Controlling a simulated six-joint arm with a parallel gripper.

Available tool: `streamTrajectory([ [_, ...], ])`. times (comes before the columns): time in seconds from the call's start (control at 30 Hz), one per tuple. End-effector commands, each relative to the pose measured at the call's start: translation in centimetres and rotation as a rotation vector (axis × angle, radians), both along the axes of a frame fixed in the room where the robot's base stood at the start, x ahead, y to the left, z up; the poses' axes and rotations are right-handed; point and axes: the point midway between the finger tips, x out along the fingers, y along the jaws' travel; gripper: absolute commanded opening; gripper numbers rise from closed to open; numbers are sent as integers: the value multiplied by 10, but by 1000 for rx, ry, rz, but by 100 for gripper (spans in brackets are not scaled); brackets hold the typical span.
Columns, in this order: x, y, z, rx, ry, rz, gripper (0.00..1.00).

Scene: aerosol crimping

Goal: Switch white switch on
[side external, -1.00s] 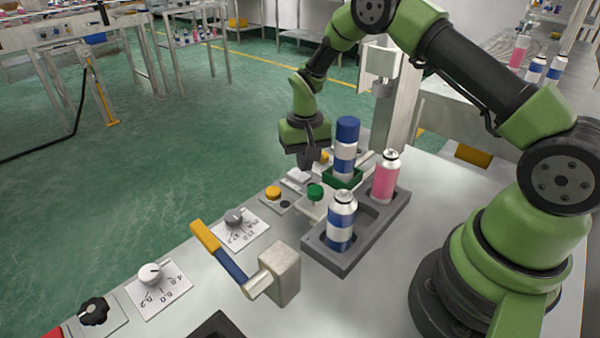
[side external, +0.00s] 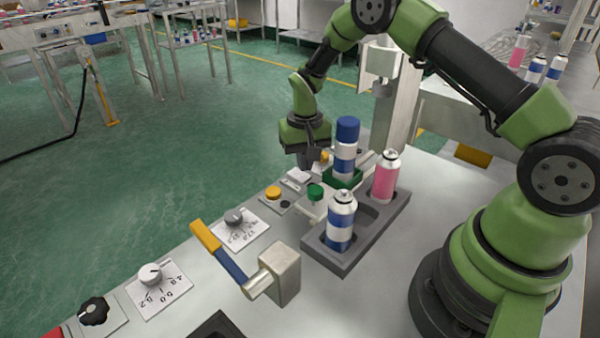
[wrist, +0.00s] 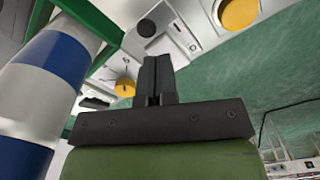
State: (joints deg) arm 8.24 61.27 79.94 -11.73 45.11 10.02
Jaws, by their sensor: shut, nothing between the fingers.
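The white switch (side external: 299,175) is a small white rocker on a light plate at the far part of the bench's front edge. My gripper (side external: 307,164) is shut and empty, pointing down just above and behind the switch. Its dark fingers also show in the wrist view (wrist: 157,62). I see a small gap between fingers and switch, but contact is hard to judge. The switch's on or off position is too small to tell.
A blue-and-white can (side external: 345,160) stands in a green holder (side external: 352,181) close beside my gripper. A grey tray (side external: 345,262) holds a pink can (side external: 386,176) and another blue-and-white can (side external: 341,222).

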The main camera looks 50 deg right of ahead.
Motion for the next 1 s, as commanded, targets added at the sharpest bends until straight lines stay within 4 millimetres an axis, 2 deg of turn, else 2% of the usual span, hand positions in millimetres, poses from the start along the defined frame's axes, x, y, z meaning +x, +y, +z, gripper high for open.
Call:
streamTrajectory([
  [1.0, 0, 0, -6, 0, 0, 0, 0],
])
